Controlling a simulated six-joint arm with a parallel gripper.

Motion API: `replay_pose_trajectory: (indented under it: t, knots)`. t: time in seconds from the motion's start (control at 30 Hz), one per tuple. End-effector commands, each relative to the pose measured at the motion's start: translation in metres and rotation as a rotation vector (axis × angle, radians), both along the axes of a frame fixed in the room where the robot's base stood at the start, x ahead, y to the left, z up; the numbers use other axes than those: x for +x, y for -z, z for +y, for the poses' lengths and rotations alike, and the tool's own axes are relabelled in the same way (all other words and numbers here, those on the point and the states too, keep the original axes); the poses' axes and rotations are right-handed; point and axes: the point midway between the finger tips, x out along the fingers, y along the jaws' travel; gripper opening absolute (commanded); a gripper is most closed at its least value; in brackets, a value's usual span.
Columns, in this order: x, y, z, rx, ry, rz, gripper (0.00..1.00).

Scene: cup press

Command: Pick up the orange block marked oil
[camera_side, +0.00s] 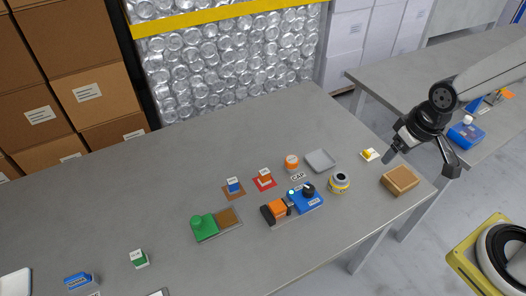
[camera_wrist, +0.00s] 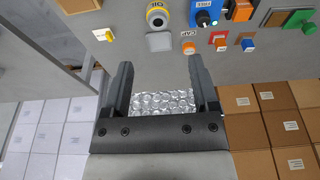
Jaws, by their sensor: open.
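An orange block (camera_side: 264,176) with a white label on top sits on a small red mat (camera_side: 271,185) near the middle of the table in the side view. Its label is too small to read. In the wrist view the orange block (camera_wrist: 219,40) is at the upper right, beyond the fingers. My gripper (camera_side: 421,163) is open and empty, raised near the table's right end, well apart from the block. Its two spread fingers (camera_wrist: 160,63) show in the wrist view with nothing between them.
A blue block (camera_side: 234,186) on a brown mat, an orange cap (camera_side: 291,161), a grey tray (camera_side: 320,160), a yellow-banded can (camera_side: 339,182) and a blue press (camera_side: 304,200) surround the block. A brown box (camera_side: 399,180) lies near my gripper. The table's back middle is clear.

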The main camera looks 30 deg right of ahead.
Motion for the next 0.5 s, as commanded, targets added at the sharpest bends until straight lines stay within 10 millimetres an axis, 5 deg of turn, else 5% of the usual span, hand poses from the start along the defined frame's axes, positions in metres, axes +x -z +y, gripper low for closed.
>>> replay_pose_trajectory:
  t: [0.27, 0.5]
  knots:
    - [0.010, 0.001, 0.002, 0.015, 0.039, 0.008, 0.76]
    - [0.050, 0.006, 0.012, 0.078, 0.201, 0.040, 0.76]
